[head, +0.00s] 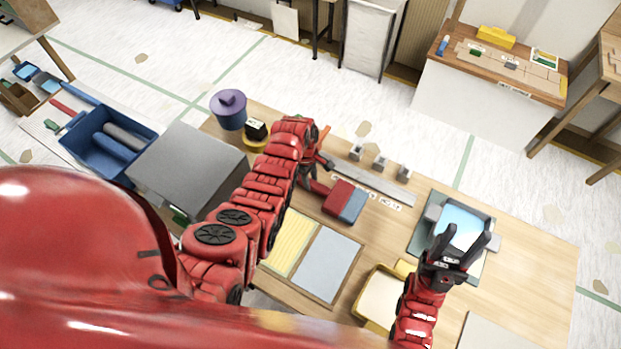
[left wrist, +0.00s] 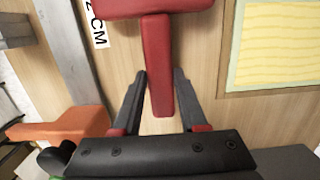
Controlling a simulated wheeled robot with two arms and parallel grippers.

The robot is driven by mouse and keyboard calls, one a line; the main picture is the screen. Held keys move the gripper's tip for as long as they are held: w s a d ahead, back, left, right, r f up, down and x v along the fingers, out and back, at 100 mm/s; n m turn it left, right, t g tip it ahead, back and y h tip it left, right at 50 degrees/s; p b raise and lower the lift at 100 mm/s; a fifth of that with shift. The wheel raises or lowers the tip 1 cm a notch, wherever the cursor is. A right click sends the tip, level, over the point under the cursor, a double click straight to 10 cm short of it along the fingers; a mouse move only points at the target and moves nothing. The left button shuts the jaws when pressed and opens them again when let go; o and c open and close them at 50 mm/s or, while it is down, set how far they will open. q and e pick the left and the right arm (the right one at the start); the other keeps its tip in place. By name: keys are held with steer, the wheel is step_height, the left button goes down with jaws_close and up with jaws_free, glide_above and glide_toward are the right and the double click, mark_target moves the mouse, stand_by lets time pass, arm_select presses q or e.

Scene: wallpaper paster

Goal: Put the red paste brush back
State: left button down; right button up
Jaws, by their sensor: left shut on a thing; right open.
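The red paste brush (head: 338,197) has a red body, a blue bristle end and a red handle. My left gripper (head: 306,178) is shut on its handle, and the brush is at or just above the wooden table (head: 520,251); I cannot tell whether it touches. In the left wrist view the red handle (left wrist: 158,65) runs between the two fingers of my left gripper (left wrist: 159,88), and the bristles are out of frame. My right gripper (head: 464,243) is open and empty, over the blue-screened device at the table's right.
Behind the brush lie a grey metal strip (head: 372,181), white labels and small grey blocks (head: 379,163). A yellow-and-grey sample board (head: 312,259) lies in front. A purple lidded pot (head: 229,108) and a grey box (head: 187,168) stand left. A yellow-rimmed tray (head: 379,298) is near the front.

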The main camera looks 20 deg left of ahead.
arm_select(q)
steer(key=shift+f, duration=0.1)
steer(key=shift+c, duration=2.2)
jaws_free()
steer(key=shift+r, duration=0.2)
